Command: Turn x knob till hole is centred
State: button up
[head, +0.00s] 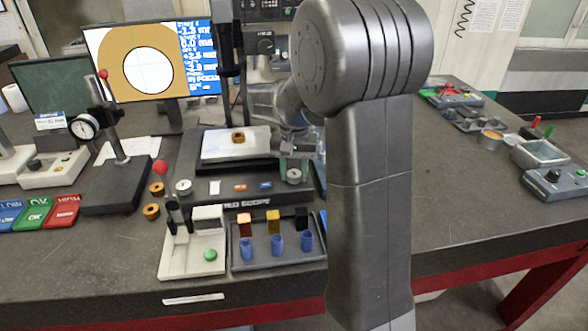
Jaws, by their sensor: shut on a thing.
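My gripper (294,162) is shut on the silver knob (293,177) at the right front of the measuring scope's stage (222,146); its fingers partly hide the knob. A second silver knob (183,187) is at the stage's left front. A brown mould base (238,137) with a hole lies on the pale stage plate. The monitor (200,62) shows a tan part with a round white hole (148,75) and thin cross lines. The hole appears a little right of and below the middle of its picture.
A dial gauge stand (110,190) stands left of the scope, near two loose brown bases (153,200). A grey tray (275,263) stands in front. The right bench has free room.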

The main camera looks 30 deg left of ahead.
aim_at(294, 173)
jog(key=n+p, duration=0.1)
jog(key=n, duration=0.3)
jog(key=shift+r+n, duration=0.1)
jog(key=shift+n, duration=2.1)
jog(key=o, duration=1)
notch_tip(294, 173, up, 14)
jog(key=shift+f, duration=0.15)
jog(key=shift+f, duration=0.1)
